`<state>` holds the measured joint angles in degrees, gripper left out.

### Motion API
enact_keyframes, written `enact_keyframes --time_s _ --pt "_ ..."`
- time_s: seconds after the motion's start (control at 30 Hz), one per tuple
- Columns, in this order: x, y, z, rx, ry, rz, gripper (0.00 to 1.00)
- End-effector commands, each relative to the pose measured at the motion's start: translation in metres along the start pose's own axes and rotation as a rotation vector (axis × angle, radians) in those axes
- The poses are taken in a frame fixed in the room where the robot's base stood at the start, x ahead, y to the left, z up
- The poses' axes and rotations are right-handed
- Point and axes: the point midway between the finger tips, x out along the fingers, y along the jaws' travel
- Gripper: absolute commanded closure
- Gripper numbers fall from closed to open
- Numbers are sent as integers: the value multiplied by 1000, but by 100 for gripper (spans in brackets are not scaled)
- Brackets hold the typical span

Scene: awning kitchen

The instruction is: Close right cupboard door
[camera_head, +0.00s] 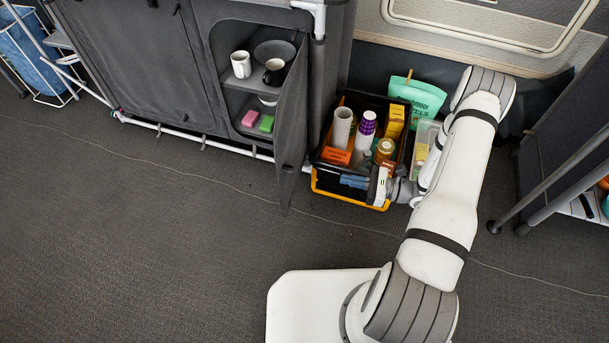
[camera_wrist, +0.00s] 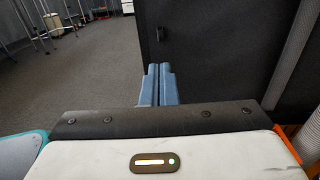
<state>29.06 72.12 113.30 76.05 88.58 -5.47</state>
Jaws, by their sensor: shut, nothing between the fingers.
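The grey fabric cupboard's right door (camera_head: 291,125) stands open, swung out toward the room. Behind it the shelves (camera_head: 240,84) show. The door's outer side shows as a dark panel (camera_wrist: 215,50) in the wrist view, with a small dark pull on it. My gripper (camera_head: 343,180) is to the right of the door, over the front of the black and yellow crate, its blue fingers pointing left at the door. In the wrist view the fingers (camera_wrist: 158,70) are shut together and empty, in front of the panel's left part. I cannot tell whether they touch it.
The crate (camera_head: 323,188) with bottles and boxes stands right of the cupboard, beneath my gripper. A green bag (camera_head: 419,96) is behind it. Mugs (camera_head: 241,64) and a bowl are on the shelf. The carpet (camera_head: 170,230) in front is clear. A dark rack (camera_head: 565,150) stands far right.

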Motion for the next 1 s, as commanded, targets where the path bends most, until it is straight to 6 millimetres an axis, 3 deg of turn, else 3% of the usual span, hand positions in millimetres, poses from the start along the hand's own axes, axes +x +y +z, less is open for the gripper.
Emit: enact_keyframes --time_s 0.17,0.7,1.0 --pt "17 0 -4 4 -4 -5 100" --pt "120 0 -4 2 -3 -2 100" --pt "138 -1 -2 4 -2 -7 100"
